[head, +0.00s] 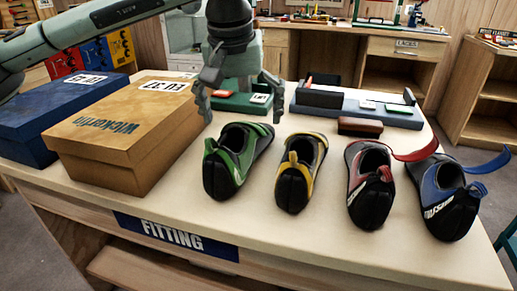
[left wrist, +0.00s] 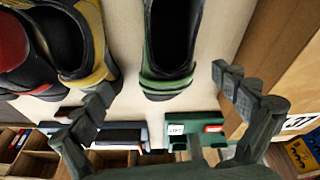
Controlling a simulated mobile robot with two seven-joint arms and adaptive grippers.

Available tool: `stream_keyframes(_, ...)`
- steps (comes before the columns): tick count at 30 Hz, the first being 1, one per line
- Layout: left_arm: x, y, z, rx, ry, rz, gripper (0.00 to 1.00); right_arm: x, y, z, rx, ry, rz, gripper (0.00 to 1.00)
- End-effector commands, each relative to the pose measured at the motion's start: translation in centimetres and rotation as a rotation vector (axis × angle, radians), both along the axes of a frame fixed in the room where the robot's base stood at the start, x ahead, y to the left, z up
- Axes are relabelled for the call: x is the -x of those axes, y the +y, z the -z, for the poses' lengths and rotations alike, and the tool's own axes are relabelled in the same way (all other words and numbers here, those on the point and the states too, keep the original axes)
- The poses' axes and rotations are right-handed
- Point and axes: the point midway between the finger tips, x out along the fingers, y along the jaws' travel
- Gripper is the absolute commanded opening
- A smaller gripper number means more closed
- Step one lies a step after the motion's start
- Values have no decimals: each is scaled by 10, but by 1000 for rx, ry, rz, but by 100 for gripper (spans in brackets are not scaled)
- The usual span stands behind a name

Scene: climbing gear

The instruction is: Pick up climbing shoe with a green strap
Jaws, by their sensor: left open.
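The climbing shoe with green straps (head: 234,157) stands on the pale table, leftmost in a row of shoes. It also shows at the top centre of the left wrist view (left wrist: 168,45), between the fingers but apart from them. My left gripper (head: 243,118) is open and empty, above and behind the green shoe, fingers pointing down. Its fingers also show in the left wrist view (left wrist: 165,100). My right gripper is not seen.
A yellow-trimmed shoe (head: 300,172), a red-trimmed shoe (head: 369,185) and a blue shoe (head: 445,197) stand to the right. A cardboard box (head: 125,118) and blue box (head: 45,118) are left. A green tray (head: 235,101), a grey-blue tray (head: 345,109) and a brown block (head: 360,127) lie behind.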

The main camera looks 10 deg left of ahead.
Motion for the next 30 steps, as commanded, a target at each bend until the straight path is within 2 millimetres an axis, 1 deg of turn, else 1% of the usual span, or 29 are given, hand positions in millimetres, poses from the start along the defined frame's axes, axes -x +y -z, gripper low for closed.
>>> stream_keyframes(1,0,4,3,-28,-1,9,98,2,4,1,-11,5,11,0)
stream_keyframes(3,-1,6,10,-42,1,14,98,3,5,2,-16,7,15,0)
stream_keyframes(8,-7,7,27,-37,1,13,98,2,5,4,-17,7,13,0)
stream_keyframes(11,-13,8,38,-36,2,11,98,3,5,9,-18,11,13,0)
stream_keyframes(15,-22,10,59,-35,3,10,98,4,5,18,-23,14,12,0)
stream_keyframes(18,-24,10,69,-34,2,9,98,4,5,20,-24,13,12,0)
stream_keyframes(21,-25,10,72,-32,0,10,98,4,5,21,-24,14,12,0)
stream_keyframes(26,-25,10,72,-32,0,10,98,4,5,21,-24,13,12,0)
stream_keyframes(27,-25,10,72,-32,0,10,96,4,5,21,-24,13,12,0)
stream_keyframes(30,-25,10,72,-32,0,10,83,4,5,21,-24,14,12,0)
